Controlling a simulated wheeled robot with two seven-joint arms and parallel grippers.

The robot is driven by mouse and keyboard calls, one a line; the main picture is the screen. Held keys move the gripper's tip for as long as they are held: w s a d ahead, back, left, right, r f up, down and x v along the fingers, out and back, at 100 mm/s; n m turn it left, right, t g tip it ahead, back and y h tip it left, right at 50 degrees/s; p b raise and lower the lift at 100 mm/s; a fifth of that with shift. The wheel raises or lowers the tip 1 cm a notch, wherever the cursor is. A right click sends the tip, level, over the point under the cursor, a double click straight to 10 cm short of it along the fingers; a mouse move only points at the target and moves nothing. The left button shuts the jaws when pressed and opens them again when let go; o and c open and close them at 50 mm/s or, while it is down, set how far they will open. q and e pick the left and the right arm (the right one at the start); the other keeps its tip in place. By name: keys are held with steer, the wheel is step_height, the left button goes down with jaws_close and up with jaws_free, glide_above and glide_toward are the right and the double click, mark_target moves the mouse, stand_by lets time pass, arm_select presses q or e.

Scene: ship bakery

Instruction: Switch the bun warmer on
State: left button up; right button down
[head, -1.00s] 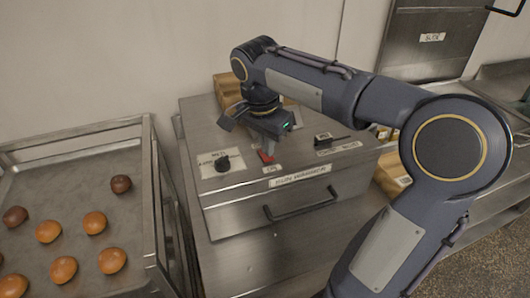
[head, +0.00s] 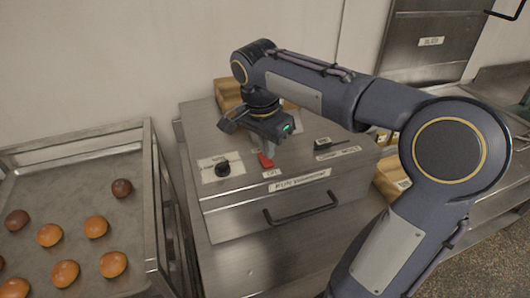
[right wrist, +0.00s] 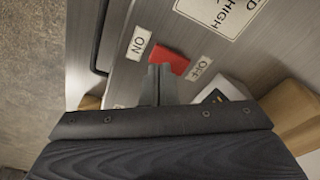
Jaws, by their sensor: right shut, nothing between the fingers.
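The bun warmer (head: 240,212) is a steel box on the counter with a front handle, a black knob (head: 222,169) and a red switch (head: 264,161) on its sloped top. In the right wrist view the red switch (right wrist: 174,61) lies between an ON label (right wrist: 138,43) and an OFF label (right wrist: 198,68). My right gripper (head: 266,153) is shut and empty, pointing down at the switch. Its fingertips (right wrist: 160,68) overlap the switch's near edge in the wrist view; I cannot tell whether they touch it or which way it is set. My left gripper is out of view.
A steel tray rack (head: 70,140) with several buns stands close on the left. A small black control (head: 322,143) sits right of the switch. Wooden-looking boxes (head: 228,92) stand behind the warmer, with another (head: 390,180) at its right. A wall is behind.

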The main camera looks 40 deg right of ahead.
mark_target(267, 163)
steer(key=shift+r+p, duration=2.15)
steer(key=shift+r, duration=0.5)
